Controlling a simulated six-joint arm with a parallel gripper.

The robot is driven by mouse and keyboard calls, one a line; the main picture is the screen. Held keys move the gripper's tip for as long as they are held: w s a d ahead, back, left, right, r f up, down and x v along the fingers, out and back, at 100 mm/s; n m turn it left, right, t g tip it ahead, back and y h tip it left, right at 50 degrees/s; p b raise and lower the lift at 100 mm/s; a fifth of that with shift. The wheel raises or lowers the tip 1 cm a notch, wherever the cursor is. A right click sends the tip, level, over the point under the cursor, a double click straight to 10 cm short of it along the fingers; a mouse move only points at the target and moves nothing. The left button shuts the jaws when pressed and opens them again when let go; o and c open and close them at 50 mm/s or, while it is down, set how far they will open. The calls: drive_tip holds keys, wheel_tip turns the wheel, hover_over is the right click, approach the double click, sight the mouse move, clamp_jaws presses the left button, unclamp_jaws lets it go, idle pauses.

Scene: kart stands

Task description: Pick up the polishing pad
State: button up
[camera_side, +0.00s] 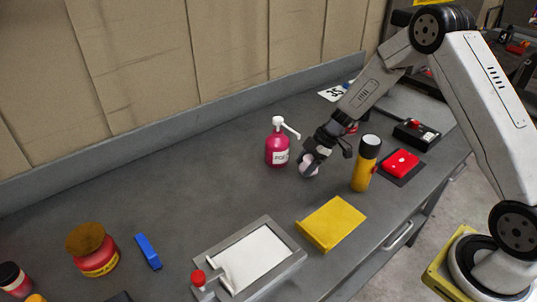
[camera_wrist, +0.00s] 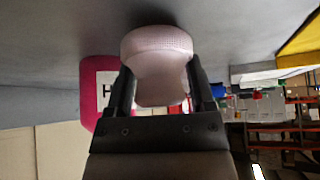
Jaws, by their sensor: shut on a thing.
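The polishing pad (camera_side: 310,166) is a pale pink, rounded piece with a narrowed waist, at the middle right of the bench in the side view. In the wrist view the pad (camera_wrist: 157,65) sits between the two black fingers, its wide, finely textured end pointing away from my gripper. My gripper (camera_side: 313,160) is shut on it, with a finger on each side of the waist (camera_wrist: 160,95). The pad is low over the grey bench; I cannot tell whether it still touches the surface.
A pink pump bottle (camera_side: 277,148) stands close left of my gripper; a yellow-and-black cylinder (camera_side: 364,165) stands close right. A yellow block (camera_side: 331,222) and a framed white tray (camera_side: 253,260) lie nearer the front. A red item (camera_side: 401,163) lies right. The left middle bench is clear.

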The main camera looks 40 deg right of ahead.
drive_tip(key=d, duration=0.1)
drive_tip(key=s+d, duration=0.1)
drive_tip(key=d, duration=0.2)
drive_tip(key=shift+s+r, duration=0.25)
drive_tip(key=shift+s, duration=0.1)
wheel_tip(320, 180, up, 13)
drive_tip(key=shift+a+r, duration=0.1)
drive_tip(key=shift+r, duration=0.05)
drive_tip(key=o, duration=0.8)
drive_tip(key=c, duration=0.5)
drive_tip(key=shift+r, duration=0.1)
drive_tip(key=shift+c, duration=0.2)
